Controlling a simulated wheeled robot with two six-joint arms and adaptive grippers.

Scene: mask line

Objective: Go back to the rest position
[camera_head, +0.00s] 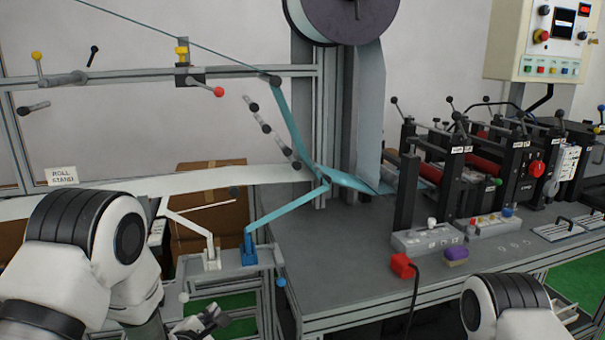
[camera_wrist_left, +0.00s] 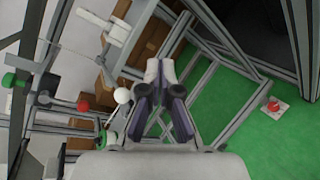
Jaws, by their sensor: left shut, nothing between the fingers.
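My left gripper (camera_head: 203,322) is low at the bottom left of the head view, in front of the frame of the mask line. In the left wrist view its two fingers (camera_wrist_left: 160,72) are together with nothing between them. A green floor and grey frame bars lie beyond the fingertips. My right arm shows only in part at the bottom right of the head view, and its gripper is out of sight.
A grey machine table (camera_head: 345,262) fills the middle. A control panel (camera_head: 553,40) hangs top right.

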